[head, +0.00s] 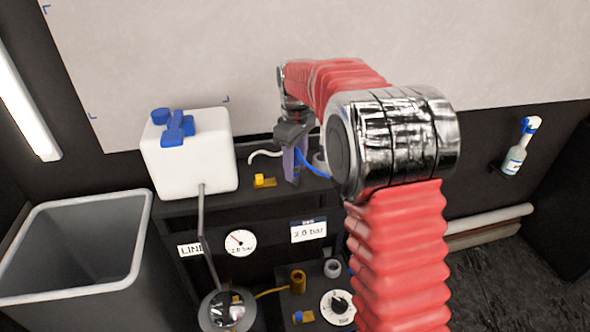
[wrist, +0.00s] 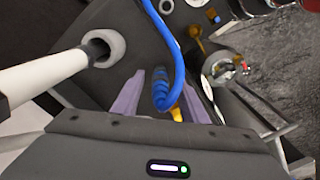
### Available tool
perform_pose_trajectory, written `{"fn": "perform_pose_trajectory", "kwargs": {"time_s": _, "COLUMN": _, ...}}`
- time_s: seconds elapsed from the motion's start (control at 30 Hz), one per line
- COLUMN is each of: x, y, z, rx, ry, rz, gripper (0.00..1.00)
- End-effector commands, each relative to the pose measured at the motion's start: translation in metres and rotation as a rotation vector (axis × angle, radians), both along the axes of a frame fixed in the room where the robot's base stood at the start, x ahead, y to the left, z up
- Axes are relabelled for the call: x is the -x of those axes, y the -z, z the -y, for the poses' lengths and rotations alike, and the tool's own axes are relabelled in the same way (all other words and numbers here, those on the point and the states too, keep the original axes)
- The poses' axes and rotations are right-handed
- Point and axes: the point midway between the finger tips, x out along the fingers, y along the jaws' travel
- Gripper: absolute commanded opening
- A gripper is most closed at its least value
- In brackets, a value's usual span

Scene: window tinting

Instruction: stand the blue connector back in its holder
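The ribbed blue connector (wrist: 161,92) is between the two purple fingers of my gripper (wrist: 164,92) in the wrist view, with its blue hose (wrist: 179,60) curving up from it. Gaps show on both sides of it, so the fingers look open around it. In the head view my gripper (head: 293,165) points down over the black bench top. There the connector is hidden, and only the blue hose (head: 313,171) shows. A grey ring-shaped holder (wrist: 103,48) with a dark, empty-looking hole is left of the connector in the wrist view. It is partly hidden behind my arm in the head view (head: 320,161).
A white canister (head: 190,160) with blue fittings stands left on the bench. A yellow valve piece (head: 264,181) and a white hose (head: 264,153) lie near my gripper. A lower shelf holds a brass cup (head: 298,281), another grey ring (head: 332,268) and a dial (head: 338,307). A bin (head: 134,250) is left.

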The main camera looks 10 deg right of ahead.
Motion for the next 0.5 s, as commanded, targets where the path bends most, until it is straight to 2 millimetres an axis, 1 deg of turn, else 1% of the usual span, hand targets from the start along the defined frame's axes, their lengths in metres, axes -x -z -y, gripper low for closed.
{"fn": "perform_pose_trajectory", "kwargs": {"time_s": 0.03, "x": 0.0, "y": -0.0001, "z": 0.0, "rx": 0.0, "ry": 0.0, "rz": 0.0, "gripper": 0.36}}
{"fn": "perform_pose_trajectory", "kwargs": {"time_s": 0.07, "x": 0.0, "y": -0.0001, "z": 0.0, "rx": 0.0, "ry": 0.0, "rz": 0.0, "gripper": 0.34}}
{"fn": "perform_pose_trajectory", "kwargs": {"time_s": 0.5, "x": -0.0001, "y": -0.0002, "z": 0.0001, "rx": 0.0, "ry": 0.0, "rz": 0.0, "gripper": 0.03}}
